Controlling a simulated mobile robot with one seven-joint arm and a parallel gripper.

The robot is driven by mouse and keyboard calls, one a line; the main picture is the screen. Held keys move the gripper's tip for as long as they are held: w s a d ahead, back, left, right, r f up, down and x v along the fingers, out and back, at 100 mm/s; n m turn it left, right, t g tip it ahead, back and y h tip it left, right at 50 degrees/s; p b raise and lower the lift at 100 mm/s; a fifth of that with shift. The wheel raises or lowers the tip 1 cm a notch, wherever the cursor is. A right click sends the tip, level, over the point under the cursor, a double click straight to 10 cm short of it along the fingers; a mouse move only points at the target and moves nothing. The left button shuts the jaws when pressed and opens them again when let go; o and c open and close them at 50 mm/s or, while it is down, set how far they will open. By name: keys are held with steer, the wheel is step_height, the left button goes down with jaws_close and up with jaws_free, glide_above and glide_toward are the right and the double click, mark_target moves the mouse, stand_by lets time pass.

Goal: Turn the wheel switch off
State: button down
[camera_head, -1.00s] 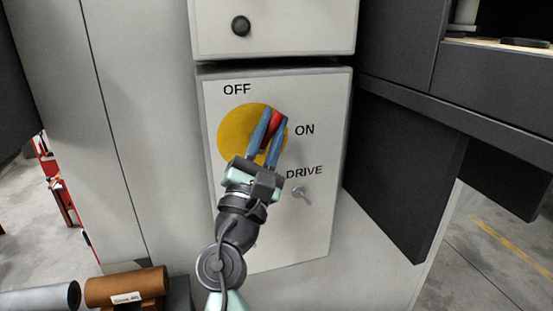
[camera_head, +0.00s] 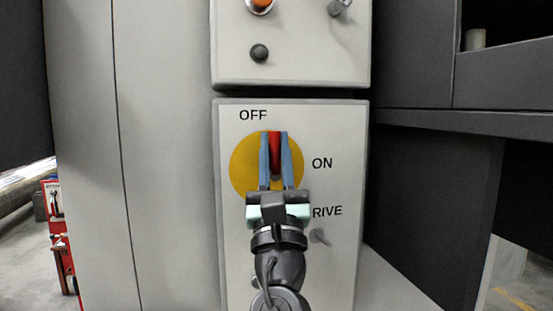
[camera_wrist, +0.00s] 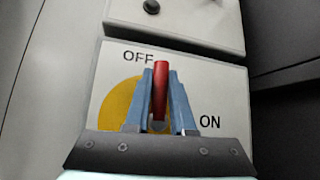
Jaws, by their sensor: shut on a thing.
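The wheel switch is a yellow disc (camera_head: 240,168) with a red handle (camera_head: 275,150) on a pale grey panel (camera_head: 235,260). The handle stands nearly upright, its top just right of the OFF label (camera_head: 253,115) and away from the ON label (camera_head: 322,163). My gripper (camera_head: 274,138) has its two blue fingers on either side of the handle and is shut on it. In the wrist view the red handle (camera_wrist: 161,85) rises between the blue fingers, and the yellow disc (camera_wrist: 115,105) shows mostly to their left. My gripper hides the lower disc.
A small drive switch (camera_head: 319,236) sits at lower right under a partly hidden DRIVE label. The upper box (camera_head: 310,65) carries a black button (camera_head: 260,53) and an orange one (camera_head: 260,4). A dark cabinet (camera_head: 420,190) juts out on the right.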

steer(key=shift+f+y, duration=0.1)
steer(key=shift+y, duration=0.2)
steer(key=c, duration=0.8)
jaws_free()
steer(key=shift+o, duration=0.2)
steer(key=b+v, duration=0.3)
steer(key=v, duration=1)
